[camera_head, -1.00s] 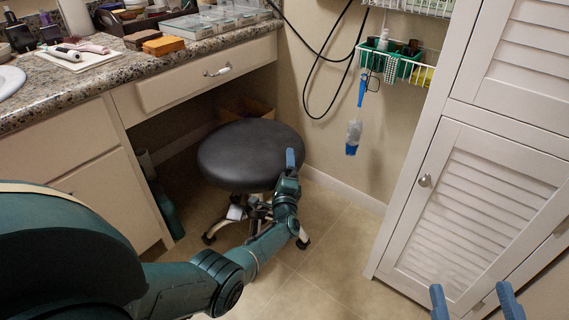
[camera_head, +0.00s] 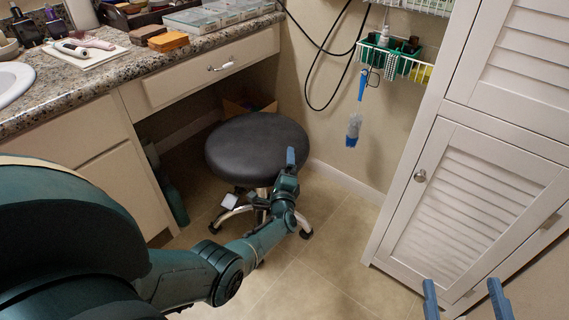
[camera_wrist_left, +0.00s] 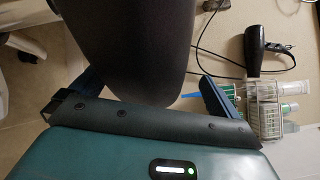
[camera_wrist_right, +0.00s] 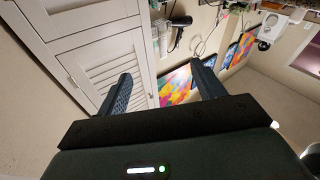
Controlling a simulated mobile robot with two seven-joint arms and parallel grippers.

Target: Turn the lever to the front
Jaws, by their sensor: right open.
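A round black stool seat (camera_head: 258,148) stands on a chrome base in front of the counter's knee space. A small white paddle-like piece (camera_head: 229,203) shows under the seat's left side; I cannot tell whether it is the lever. My left gripper (camera_head: 290,160) is at the seat's right front edge, and one blue finger shows there. In the left wrist view its fingers (camera_wrist_left: 150,90) are wide apart, with the dark seat (camera_wrist_left: 135,45) showing between them. My right gripper (camera_head: 463,292) is open and empty at the lower right, before the white cabinet.
The granite counter (camera_head: 120,72) with a drawer is at the left. A white louvred cabinet (camera_head: 465,190) stands at the right. A wire basket (camera_head: 395,62) and black cords (camera_head: 312,75) hang on the back wall. The tiled floor (camera_head: 325,260) is clear between stool and cabinet.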

